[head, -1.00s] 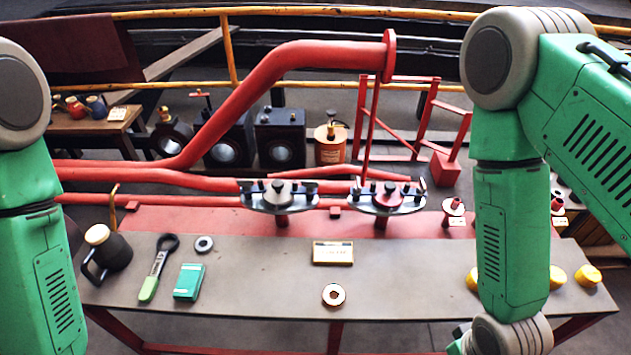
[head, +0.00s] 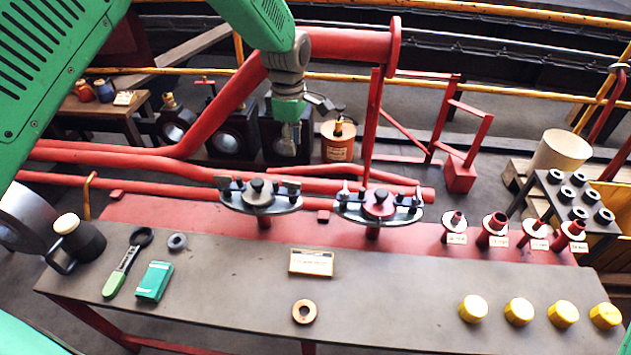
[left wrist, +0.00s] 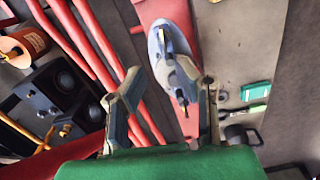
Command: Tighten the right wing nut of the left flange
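The left flange (head: 260,200) is a grey oval plate with a dark central knob, standing on a red post behind the bench. Its right wing nut (head: 290,187) is a small dark piece at the plate's right end. My left gripper (head: 290,148) hangs above and behind that end, fingers downward, apart from the flange. In the left wrist view the gripper (left wrist: 170,78) is open and empty, with the flange (left wrist: 160,45) showing beyond and between its fingers. The wing nut's exact angle is too small to tell. My right gripper is out of view.
The right flange (head: 378,207) with a red hub stands close to the right. Red pipes (head: 150,163) run behind. The bench (head: 230,270) holds a mug, wrench, green box (head: 154,281), sign (head: 311,262), ring and yellow caps; its middle front is mostly clear.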

